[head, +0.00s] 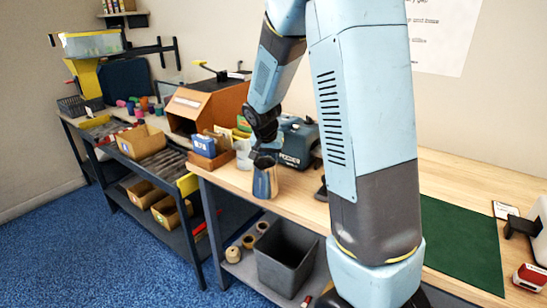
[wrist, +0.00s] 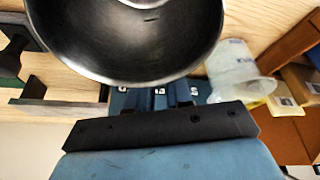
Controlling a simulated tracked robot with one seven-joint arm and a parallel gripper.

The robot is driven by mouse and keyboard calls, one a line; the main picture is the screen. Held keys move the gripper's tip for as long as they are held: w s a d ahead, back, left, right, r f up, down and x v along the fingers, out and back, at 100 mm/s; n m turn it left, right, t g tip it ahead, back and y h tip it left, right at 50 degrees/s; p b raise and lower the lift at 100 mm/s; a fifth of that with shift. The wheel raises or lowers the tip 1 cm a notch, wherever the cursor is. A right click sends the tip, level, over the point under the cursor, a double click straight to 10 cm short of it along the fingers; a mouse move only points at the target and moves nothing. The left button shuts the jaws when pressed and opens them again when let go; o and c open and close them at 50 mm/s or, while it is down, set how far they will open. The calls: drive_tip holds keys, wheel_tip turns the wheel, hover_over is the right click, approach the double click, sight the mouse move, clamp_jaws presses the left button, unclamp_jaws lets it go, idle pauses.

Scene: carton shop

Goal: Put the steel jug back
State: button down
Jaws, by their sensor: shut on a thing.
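The steel jug (head: 265,182) is upright at the left part of the wooden bench in the head view. My gripper (head: 264,156) is shut on it from above, near its top. I cannot tell whether its base touches the bench top. In the wrist view the jug (wrist: 130,40) is very close, its dark, round, shiny inside and rim filling the upper middle. The fingertips are not clear in the wrist view.
A blue machine (head: 298,142) stands behind the jug, and a translucent cup (head: 243,152) is close to its left. Small cartons (head: 208,160) stand further left. A grey bin (head: 287,262) is below the bench. A green mat (head: 462,245) lies at right.

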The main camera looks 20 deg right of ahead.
drive_tip(key=w+d, duration=0.2)
drive_tip(key=w, duration=0.1)
drive_tip(key=shift+f, duration=0.75)
drive_tip(key=c, duration=1)
unclamp_jaws()
drive_tip(key=shift+f, duration=0.1)
